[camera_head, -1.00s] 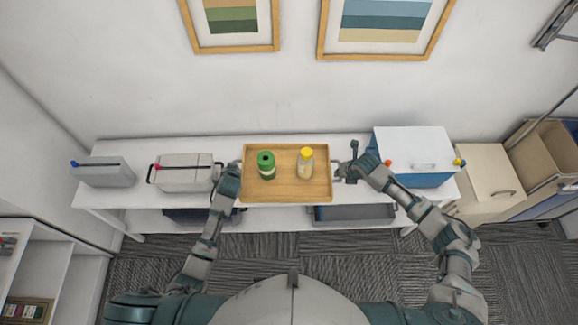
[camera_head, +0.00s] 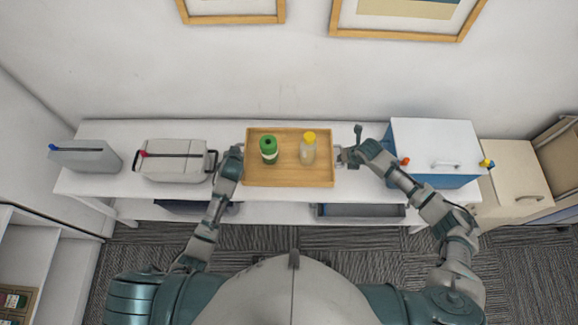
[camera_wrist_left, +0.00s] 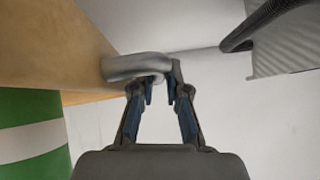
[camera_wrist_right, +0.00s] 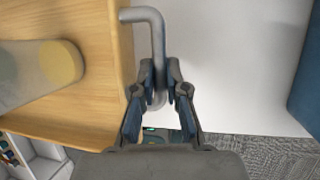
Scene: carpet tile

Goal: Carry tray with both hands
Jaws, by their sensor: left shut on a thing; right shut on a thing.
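The wooden tray (camera_head: 290,178) is in the middle of the head view, over the white shelf. A green-and-white container (camera_head: 269,150) and a clear bottle with a yellow cap (camera_head: 308,149) stand upright on it. My left gripper (camera_wrist_left: 160,88) is shut on the tray's left metal handle (camera_wrist_left: 135,67). My right gripper (camera_wrist_right: 161,85) is shut on the right metal handle (camera_wrist_right: 155,30). The tray looks level. Whether it touches the shelf or hangs just above it, I cannot tell.
The white shelf (camera_head: 360,198) runs along the wall. A grey case (camera_head: 173,160) stands left of the tray, with a smaller grey box (camera_head: 85,156) farther left. A blue cooler with a white lid (camera_head: 436,150) stands close on the right. Beige drawers (camera_head: 512,172) are farther right.

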